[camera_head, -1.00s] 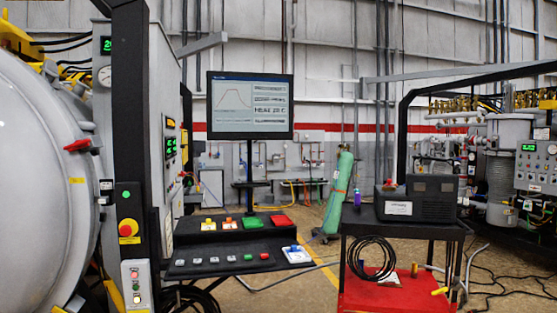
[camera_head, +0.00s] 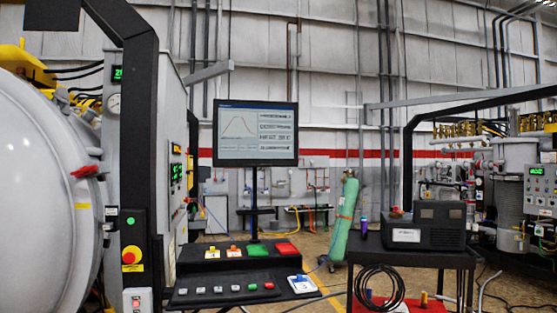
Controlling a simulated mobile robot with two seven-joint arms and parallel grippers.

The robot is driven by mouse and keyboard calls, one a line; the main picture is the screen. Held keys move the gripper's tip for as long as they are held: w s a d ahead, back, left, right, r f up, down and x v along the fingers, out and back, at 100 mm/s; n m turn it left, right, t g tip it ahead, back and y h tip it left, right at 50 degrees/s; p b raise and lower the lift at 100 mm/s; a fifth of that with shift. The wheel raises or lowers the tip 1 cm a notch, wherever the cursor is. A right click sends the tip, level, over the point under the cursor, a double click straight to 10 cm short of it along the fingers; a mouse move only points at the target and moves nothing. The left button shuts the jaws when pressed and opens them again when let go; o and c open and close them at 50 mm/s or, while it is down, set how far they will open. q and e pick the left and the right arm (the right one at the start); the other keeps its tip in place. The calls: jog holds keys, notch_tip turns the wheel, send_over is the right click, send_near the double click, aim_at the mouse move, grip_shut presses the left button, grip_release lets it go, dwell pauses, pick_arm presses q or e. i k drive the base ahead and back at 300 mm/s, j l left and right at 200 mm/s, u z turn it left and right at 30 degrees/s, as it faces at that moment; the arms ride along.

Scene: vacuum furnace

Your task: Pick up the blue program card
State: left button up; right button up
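A small white and blue card (camera_head: 302,285) lies at the right end of the console's (camera_head: 222,288) lower front ledge, beside the row of small buttons. It appears to be the blue program card, with a dark blue edge and a pale face. Neither of my grippers is in view, and nothing touches the card.
A monitor (camera_head: 255,133) stands behind the console. A green cylinder (camera_head: 344,222) leans behind. A large grey vessel (camera_head: 45,190) fills the left.

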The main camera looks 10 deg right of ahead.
aim_at(301, 283)
jog(key=i+l+z, duration=0.4)
jog(key=i, duration=0.45)
jog(key=i+l+z, duration=0.2)
jog(key=i, duration=0.25)
